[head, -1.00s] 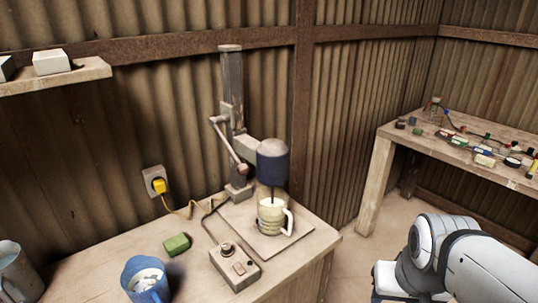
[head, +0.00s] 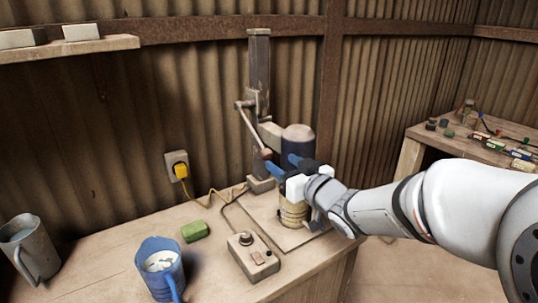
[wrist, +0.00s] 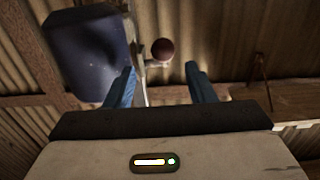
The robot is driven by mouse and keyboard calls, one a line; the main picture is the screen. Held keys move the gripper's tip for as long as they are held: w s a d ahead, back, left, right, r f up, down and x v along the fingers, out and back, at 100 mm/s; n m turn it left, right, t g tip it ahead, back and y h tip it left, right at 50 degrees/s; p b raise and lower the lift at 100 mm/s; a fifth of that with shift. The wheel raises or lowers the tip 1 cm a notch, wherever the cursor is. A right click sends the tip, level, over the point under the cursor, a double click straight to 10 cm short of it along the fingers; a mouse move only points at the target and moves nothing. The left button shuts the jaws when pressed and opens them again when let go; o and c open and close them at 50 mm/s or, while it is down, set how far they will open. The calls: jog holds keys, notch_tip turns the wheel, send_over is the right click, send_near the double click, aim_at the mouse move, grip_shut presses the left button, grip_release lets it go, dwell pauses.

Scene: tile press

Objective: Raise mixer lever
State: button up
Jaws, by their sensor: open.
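The mixer lever (head: 252,128) is a thin metal rod on the left side of the mixer's upright post (head: 259,75). It slants down to a round brownish knob (head: 266,153). The knob also shows in the wrist view (wrist: 162,49), seen between and just beyond the blue fingertips. My gripper (head: 281,164) is open, with its fingers pointing left, close to the knob and in front of the dark mixer head (head: 298,142). In the wrist view my gripper (wrist: 160,71) is empty, and the mixer head (wrist: 85,50) fills the upper left. Contact with the knob cannot be told.
A cream jug (head: 292,216) stands under the mixer head, partly hidden by my gripper. A control box (head: 253,258), green sponge (head: 195,231), blue mug (head: 161,268) and grey mug (head: 28,247) stand on the bench. A yellow plug (head: 180,170) is in the wall.

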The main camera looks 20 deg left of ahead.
aim_at(270, 155)
jog(key=shift+w+a, duration=0.15)
jog(key=shift+a, duration=0.35)
jog(key=shift+p+x, duration=0.45)
jog(key=shift+x, duration=2.95)
jog(key=shift+c, duration=0.2)
